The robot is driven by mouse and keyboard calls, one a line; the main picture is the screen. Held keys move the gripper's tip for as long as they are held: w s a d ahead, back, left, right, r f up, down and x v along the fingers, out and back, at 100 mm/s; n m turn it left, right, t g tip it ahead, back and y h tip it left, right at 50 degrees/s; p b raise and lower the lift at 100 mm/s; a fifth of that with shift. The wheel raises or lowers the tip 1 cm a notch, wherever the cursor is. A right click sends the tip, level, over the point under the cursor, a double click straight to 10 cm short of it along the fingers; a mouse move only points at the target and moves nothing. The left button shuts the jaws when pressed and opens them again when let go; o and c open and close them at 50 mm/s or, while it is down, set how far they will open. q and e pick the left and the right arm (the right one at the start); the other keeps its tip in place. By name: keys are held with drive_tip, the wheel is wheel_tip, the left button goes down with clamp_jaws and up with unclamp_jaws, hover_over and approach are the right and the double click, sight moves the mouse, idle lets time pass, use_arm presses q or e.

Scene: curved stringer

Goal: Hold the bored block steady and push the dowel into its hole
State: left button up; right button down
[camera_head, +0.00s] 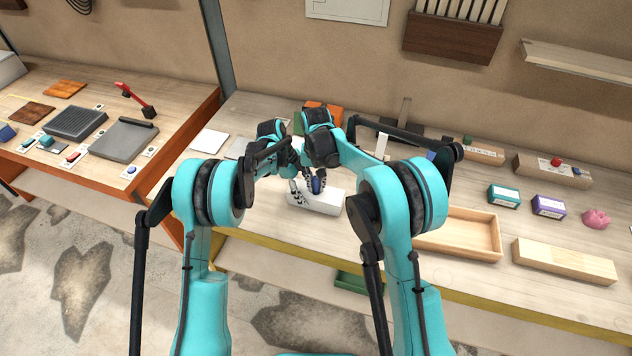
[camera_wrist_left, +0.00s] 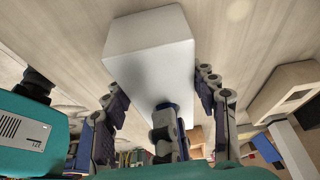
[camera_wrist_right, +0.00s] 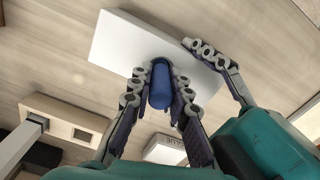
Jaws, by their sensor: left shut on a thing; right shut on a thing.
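The bored block is a white oblong block (camera_head: 328,203) lying on the workbench. It fills the middle of the left wrist view (camera_wrist_left: 150,45) and shows as a pale slab in the right wrist view (camera_wrist_right: 125,42). My left gripper (camera_wrist_left: 160,95) is shut on it, one finger along each side. The dowel is a blue cylinder (camera_wrist_right: 160,93), also visible in the head view (camera_head: 317,185). My right gripper (camera_wrist_right: 161,80) is shut on the dowel, its fingers on either side. The dowel's far end is against or inside the block. The hole is hidden, so the depth cannot be told.
An open wooden tray (camera_head: 462,237) and a long wooden block (camera_head: 563,262) lie to the right. Small teal (camera_head: 503,197) and purple (camera_head: 548,206) boxes stand behind them. A white card (camera_head: 209,141) lies to the left. My two arms are close together over the block.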

drive_tip(key=c, duration=1.3)
unclamp_jaws()
drive_tip(key=shift+f, duration=0.1)
drive_tip(key=shift+c, duration=0.2)
use_arm(q)
drive_tip(key=shift+d, duration=0.1)
use_arm(e)
drive_tip(key=shift+a, duration=0.15)
use_arm(q)
drive_tip(key=shift+s+d, duration=0.1)
use_arm(e)
drive_tip(key=shift+a, duration=0.15)
drive_tip(key=r, duration=1.2)
drive_tip(key=shift+d, duration=0.3)
use_arm(q)
drive_tip(key=shift+a, duration=0.2)
drive_tip(key=o, duration=1.5)
drive_tip(key=shift+o, duration=0.4)
